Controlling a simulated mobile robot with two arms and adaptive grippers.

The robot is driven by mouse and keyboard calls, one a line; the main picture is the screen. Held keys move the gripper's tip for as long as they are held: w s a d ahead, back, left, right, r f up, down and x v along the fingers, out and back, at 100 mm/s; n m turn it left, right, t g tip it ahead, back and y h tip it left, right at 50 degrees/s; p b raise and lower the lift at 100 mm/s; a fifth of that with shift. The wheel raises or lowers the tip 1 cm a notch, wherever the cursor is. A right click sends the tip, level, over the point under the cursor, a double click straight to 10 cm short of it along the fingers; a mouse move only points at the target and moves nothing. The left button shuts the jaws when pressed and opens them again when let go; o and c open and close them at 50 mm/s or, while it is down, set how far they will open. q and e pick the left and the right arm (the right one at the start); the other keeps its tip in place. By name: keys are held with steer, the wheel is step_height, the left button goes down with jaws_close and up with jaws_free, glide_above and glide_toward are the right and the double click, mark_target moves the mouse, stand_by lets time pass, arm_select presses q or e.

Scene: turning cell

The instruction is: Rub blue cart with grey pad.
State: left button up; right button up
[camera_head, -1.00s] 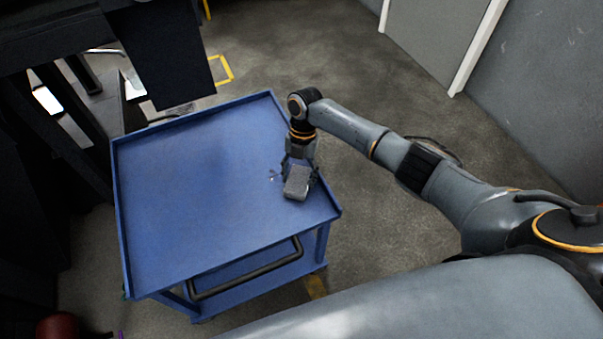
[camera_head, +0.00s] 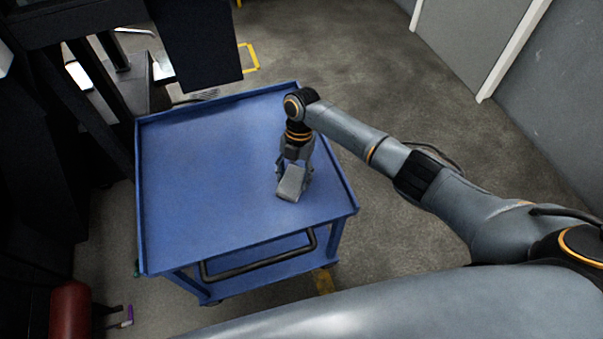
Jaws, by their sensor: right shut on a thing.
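The blue cart (camera_head: 205,190) stands in the middle of the view, with a raised rim around its flat top and a dark handle on its near side. My right gripper (camera_head: 293,176) points down over the right part of the cart top. It is shut on the grey pad (camera_head: 292,187), a small light-grey block. The pad is at the cart top and looks to be touching it, though its underside is hidden. My left gripper is not in view.
Dark machine structures (camera_head: 195,40) stand behind and left of the cart. A red cylinder (camera_head: 71,310) is on the floor at the lower left. A grey door (camera_head: 470,35) and wall are at the upper right. The rest of the cart top is bare.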

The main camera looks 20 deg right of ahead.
mark_target(292, 179)
steer(key=shift+s+a+f, duration=0.1)
steer(key=shift+a+f, duration=0.05)
steer(key=shift+a, duration=0.1)
steer(key=shift+r+p, duration=0.45)
steer(key=shift+p, duration=0.05)
step_height(292, 179, up, 4)
steer(key=p, duration=0.3)
steer(key=shift+f, duration=0.2)
steer(key=shift+r+p, duration=0.7)
steer(key=shift+r, duration=0.1)
steer(key=shift+r, duration=0.1)
step_height(292, 179, up, 3)
steer(key=p, duration=0.2)
steer(key=shift+p, duration=0.4)
